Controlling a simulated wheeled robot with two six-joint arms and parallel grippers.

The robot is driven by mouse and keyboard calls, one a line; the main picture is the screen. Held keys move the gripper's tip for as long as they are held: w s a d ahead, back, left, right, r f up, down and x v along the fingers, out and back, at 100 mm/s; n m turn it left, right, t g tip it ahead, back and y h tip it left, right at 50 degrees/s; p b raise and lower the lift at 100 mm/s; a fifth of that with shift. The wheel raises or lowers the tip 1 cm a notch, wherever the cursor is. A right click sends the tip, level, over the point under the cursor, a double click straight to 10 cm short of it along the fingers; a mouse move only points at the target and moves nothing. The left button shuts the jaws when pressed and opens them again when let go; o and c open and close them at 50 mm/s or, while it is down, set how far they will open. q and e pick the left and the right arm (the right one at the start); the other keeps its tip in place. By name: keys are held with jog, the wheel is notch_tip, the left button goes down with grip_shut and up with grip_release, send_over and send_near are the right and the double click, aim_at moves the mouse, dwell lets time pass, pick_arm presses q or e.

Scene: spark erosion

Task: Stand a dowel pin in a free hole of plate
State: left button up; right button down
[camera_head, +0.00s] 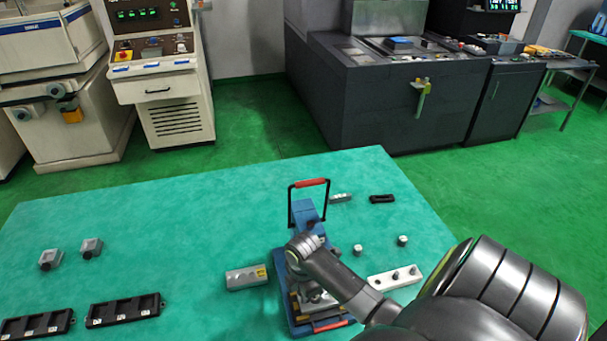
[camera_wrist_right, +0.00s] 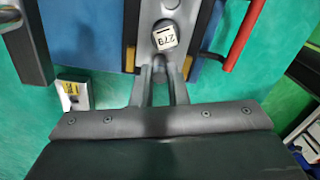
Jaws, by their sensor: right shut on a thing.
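A white plate (camera_head: 381,283) lies on the right part of the table. Dark round spots show along its top; I cannot tell clearly which are pins and which are holes. My right gripper (camera_wrist_right: 160,70) is low over the blue machine-like stand, left of the plate. Its fingers close on a small part at their tips, mostly hidden between them, so I cannot tell what it is. Just beyond the tips, a small white piece (camera_wrist_right: 165,37) marked 279 shows in the right wrist view. My left gripper is out of view.
The blue stand (camera_head: 306,210) has a tall red-topped handle (camera_head: 312,183). A grey block (camera_head: 242,279) with a yellow label lies left of it. Two small round pieces (camera_head: 403,241) (camera_head: 357,249) lie right.

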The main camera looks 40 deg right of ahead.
jog(key=shift+f, duration=0.15)
jog(key=c, duration=1.3)
grip_release()
jog(key=shift+c, duration=0.2)
